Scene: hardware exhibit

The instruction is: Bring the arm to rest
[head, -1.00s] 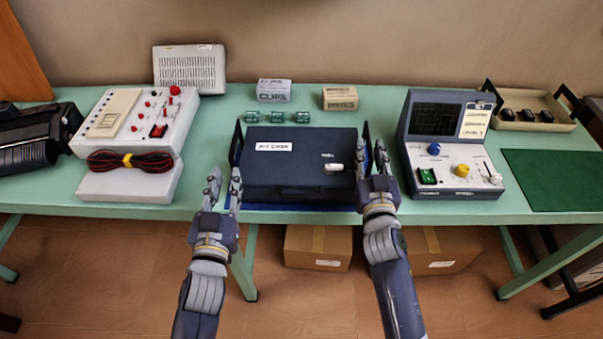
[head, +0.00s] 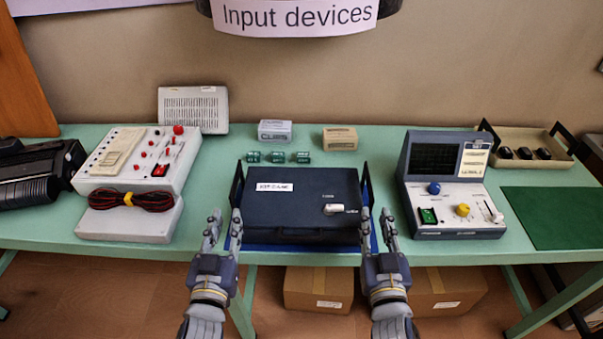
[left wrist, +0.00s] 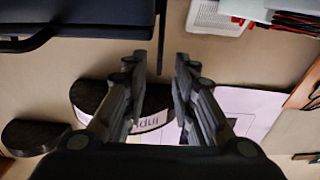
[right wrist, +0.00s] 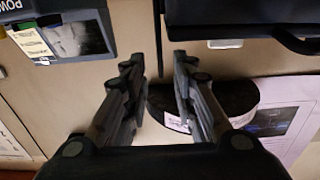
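My left gripper (head: 224,222) is open and empty at the table's front edge, just left of the dark blue case (head: 300,205). My right gripper (head: 377,222) is open and empty near the case's front right corner. The case is closed, with a white label and a white latch-like part on top. It sits in a blue tray with dark upright handles at both sides.
A red-knobbed white device (head: 140,160) stands left, a screened instrument (head: 445,190) right. Small green blocks (head: 278,157) and two boxes lie behind the case. A green mat (head: 552,218) is at far right. Cartons (head: 318,289) stand under the table. A sign (head: 297,17) hangs above.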

